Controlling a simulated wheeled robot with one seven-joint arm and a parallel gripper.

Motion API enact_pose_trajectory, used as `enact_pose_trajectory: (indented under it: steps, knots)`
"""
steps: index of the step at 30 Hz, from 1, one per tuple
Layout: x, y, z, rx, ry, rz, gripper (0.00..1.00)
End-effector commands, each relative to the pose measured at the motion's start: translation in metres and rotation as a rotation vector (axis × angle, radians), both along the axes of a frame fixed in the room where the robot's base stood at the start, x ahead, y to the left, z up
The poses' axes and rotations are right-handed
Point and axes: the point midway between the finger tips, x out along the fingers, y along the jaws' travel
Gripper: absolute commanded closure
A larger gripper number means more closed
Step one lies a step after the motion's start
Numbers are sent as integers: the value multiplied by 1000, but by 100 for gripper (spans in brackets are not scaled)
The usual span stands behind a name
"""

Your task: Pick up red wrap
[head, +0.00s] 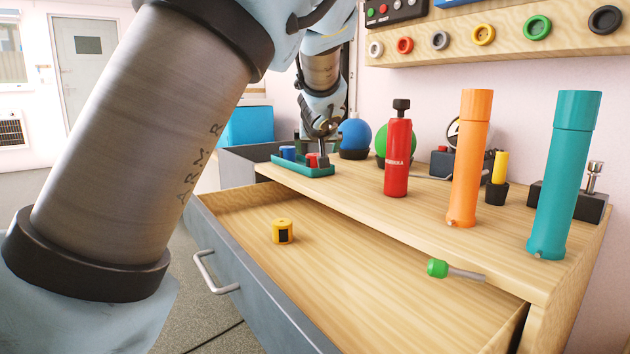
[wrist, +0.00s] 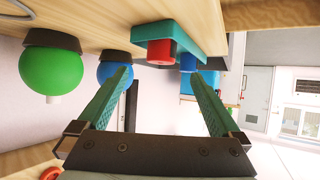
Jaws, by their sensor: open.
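The red wrap (head: 311,160) is a small red cylinder on a teal tray (head: 318,172) at the far left end of the wooden top, beside a blue wrap (head: 287,153). In the upside-down wrist view, the red wrap (wrist: 160,52) hangs below the tray (wrist: 208,36), with the blue wrap (wrist: 188,62) to its right. My gripper (head: 322,158) is at the tray, close to the red wrap and partly covering it in the head view. In the wrist view my gripper (wrist: 160,76) is open and empty, its fingers on either side of the red wrap's line.
A blue ball (head: 355,133) and a green ball (head: 403,140) stand right of the tray. A red extinguisher (head: 397,160), orange tube (head: 468,160) and teal tube (head: 565,175) stand farther right. The open drawer (head: 330,270) holds a yellow cylinder (head: 283,231).

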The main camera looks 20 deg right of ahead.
Motion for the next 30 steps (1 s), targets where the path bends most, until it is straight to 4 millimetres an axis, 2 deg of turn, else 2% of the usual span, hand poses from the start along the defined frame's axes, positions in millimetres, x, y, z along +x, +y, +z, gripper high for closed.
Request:
enact_pose_trajectory:
  steps: [12, 20, 30]
  knots:
    - [39, -17, -21, -1, -4, 0, 0]
    - [51, -21, -27, -2, -4, -1, 0]
    - [87, -33, -42, 0, -2, -1, 0]
